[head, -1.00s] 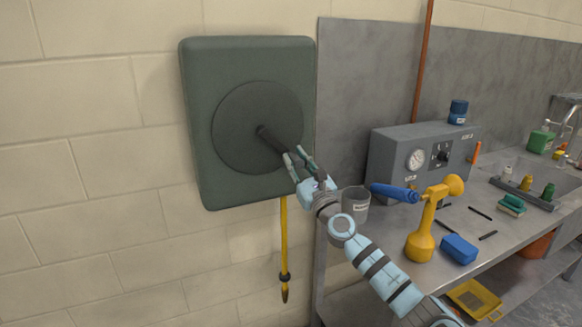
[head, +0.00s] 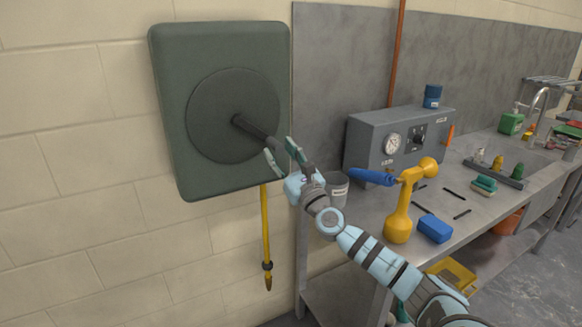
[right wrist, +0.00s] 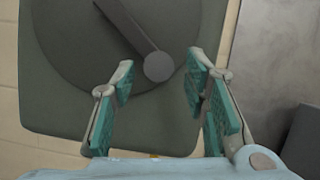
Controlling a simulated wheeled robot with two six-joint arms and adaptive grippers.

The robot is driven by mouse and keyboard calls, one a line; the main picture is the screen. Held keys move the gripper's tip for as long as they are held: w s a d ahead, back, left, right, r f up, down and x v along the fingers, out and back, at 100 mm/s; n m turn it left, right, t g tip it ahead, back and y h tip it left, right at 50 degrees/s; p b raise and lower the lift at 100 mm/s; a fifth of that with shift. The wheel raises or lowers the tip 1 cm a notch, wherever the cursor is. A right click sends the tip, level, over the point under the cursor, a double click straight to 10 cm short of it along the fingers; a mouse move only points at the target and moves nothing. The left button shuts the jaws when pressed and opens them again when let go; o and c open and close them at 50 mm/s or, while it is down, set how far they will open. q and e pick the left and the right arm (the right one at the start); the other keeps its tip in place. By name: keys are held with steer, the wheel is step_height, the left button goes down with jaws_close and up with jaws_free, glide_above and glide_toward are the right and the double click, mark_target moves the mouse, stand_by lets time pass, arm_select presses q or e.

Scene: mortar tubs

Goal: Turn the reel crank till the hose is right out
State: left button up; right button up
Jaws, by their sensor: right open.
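The reel (head: 168,110) is a grey-green box on the wall with a round dark disc (head: 215,145). Its dark crank (head: 257,132) points down and to the right from the disc's middle. The crank's round end (right wrist: 158,67) shows in the right wrist view between the fingertips, with gaps on both sides. My right gripper (head: 280,150) is open at the crank's end; it also shows in the right wrist view (right wrist: 160,75). A yellow hose (head: 265,225) hangs from under the reel, with a dark collar near its pointed tip, above the floor. My left gripper is not in view.
A steel bench (head: 465,215) stands right of the reel. The wall left of the reel is bare.

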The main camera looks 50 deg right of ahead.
steer(key=v, duration=0.8)
steer(key=shift+s, duration=0.4)
steer(key=shift+f, duration=0.2)
